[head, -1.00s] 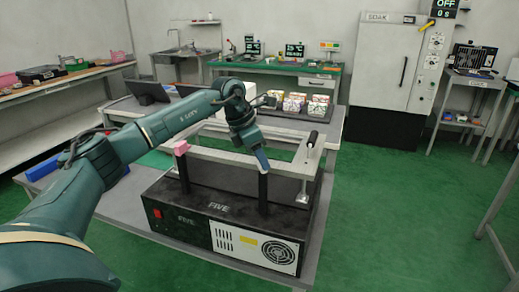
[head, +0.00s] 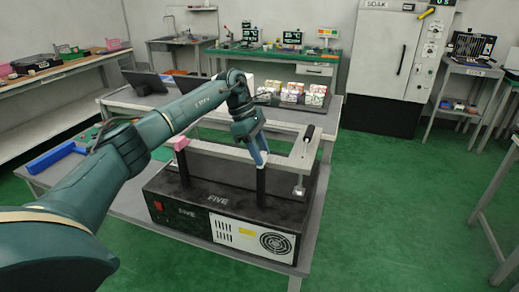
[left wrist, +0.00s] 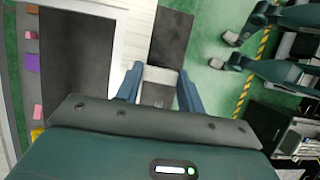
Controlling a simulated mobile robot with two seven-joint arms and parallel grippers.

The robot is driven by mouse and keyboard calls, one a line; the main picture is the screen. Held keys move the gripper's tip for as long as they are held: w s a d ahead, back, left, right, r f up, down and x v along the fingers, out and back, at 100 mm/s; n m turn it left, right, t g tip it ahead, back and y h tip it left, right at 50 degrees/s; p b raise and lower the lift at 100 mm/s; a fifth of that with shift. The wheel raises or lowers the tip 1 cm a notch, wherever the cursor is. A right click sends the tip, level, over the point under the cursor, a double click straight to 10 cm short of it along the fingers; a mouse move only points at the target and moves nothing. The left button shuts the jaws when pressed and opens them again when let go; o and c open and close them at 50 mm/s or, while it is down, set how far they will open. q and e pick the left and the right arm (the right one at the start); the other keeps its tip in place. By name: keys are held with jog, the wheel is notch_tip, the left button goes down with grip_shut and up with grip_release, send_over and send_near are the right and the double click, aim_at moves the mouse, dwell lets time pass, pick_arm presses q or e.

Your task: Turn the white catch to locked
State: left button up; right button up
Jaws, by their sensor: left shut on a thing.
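My left gripper (head: 262,152) reaches down over the black FIVE box (head: 180,222), at the grey bar raised on its posts. It is shut on a small pale piece, which I take to be the white catch. In the left wrist view the left gripper (left wrist: 160,95) has a finger on each side of this whitish catch (left wrist: 158,74). Most of the catch is hidden by the fingers in the head view, so its angle is hard to tell. My right gripper cannot be made out.
A pink block (head: 180,143) sits at the bar's left end. A black-handled lever (head: 308,136) stands at its right end. A blue bar (head: 52,158) lies on the table at left. Several small packs (head: 292,92) stand behind. The floor right of the table is clear.

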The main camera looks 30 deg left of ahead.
pick_arm(q)
jog(key=shift+r, duration=0.1)
dwell(0.3)
jog(key=o, duration=1)
jog(key=v, duration=1.3)
